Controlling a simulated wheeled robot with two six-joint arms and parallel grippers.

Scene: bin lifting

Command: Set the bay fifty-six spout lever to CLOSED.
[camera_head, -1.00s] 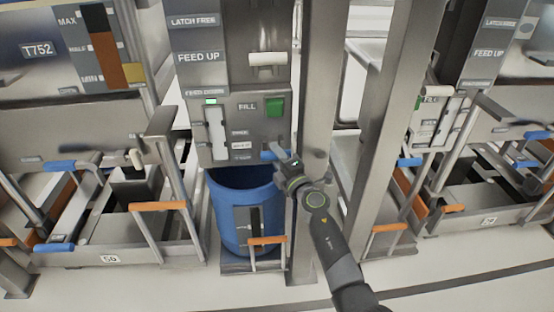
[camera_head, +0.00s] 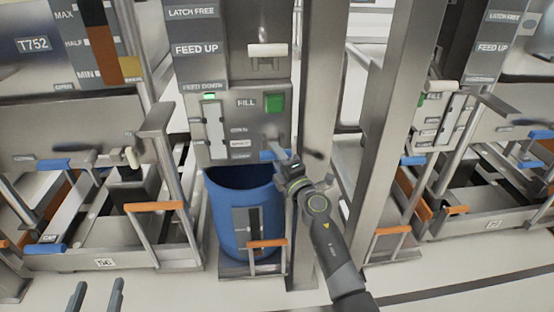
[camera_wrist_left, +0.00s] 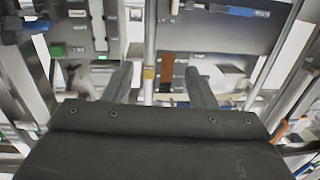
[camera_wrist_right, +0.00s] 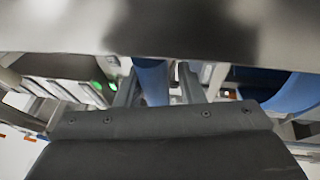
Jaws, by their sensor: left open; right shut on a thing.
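The middle bay's lever has a blue handle (camera_head: 270,155) at the lower right of its grey panel (camera_head: 262,128), above a blue bin (camera_head: 230,215). Small labels beside it seem to mark positions; the lower one is too blurred to read. My right gripper (camera_head: 284,160) is shut on the blue handle, which also shows between its fingers in the right wrist view (camera_wrist_right: 153,82). My left gripper (camera_head: 95,296) is open and empty at the bottom left of the head view, well away from the panel. Its spread fingers show in the left wrist view (camera_wrist_left: 160,85).
A green FILL button (camera_head: 274,103) and a white handle (camera_head: 267,50) are on the middle bay. A steel post (camera_head: 320,110) stands just right of my right gripper. Neighbouring frames with orange bars (camera_head: 154,206) flank the bay. Pale floor is clear in front.

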